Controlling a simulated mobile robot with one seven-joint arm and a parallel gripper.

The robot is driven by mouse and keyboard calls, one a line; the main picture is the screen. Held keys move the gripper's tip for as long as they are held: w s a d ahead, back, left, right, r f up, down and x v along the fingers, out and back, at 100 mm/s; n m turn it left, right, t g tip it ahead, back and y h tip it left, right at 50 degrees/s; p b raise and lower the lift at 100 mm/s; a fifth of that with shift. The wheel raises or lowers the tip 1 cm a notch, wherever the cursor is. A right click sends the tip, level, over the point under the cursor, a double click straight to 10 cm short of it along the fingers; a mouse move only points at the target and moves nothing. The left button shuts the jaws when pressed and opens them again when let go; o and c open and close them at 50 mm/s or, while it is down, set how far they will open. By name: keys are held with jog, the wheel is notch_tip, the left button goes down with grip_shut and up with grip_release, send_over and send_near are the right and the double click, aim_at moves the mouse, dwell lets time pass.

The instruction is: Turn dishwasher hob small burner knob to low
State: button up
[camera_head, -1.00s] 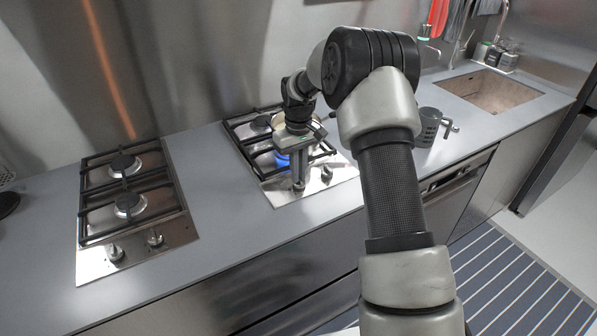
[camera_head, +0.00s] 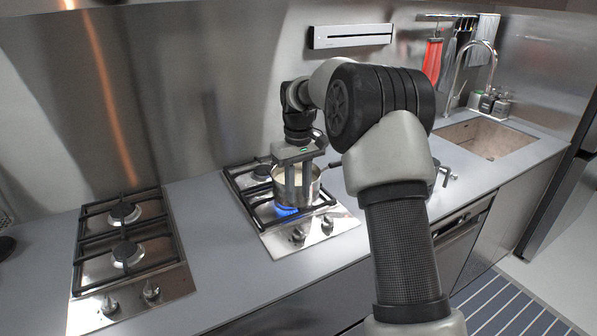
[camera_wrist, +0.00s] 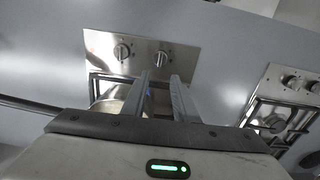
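The hob (camera_head: 262,226) under my gripper has two knobs on its front steel panel, a left knob (camera_head: 298,236) and a right knob (camera_head: 327,223). They show in the wrist view, where the order is reversed: the left knob (camera_wrist: 160,58) and the right knob (camera_wrist: 122,52). A blue flame (camera_head: 287,210) burns at the front burner under a steel pot (camera_head: 313,190). My gripper (camera_head: 297,203) hangs in front of the pot, above and behind the knobs, touching neither. Its fingers are apart and empty. I cannot tell which knob is the small burner's.
The pot's dark handle (camera_wrist: 28,104) sticks out to the side. A second, unlit hob (camera_head: 130,262) lies to the left with its own knobs. Grey counter (camera_head: 205,215) between the hobs is clear. A dark mug (camera_head: 441,177) stands right, partly behind my arm; the sink (camera_head: 487,138) is beyond.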

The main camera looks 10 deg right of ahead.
notch_tip(320, 180, up, 6)
dwell(0.5)
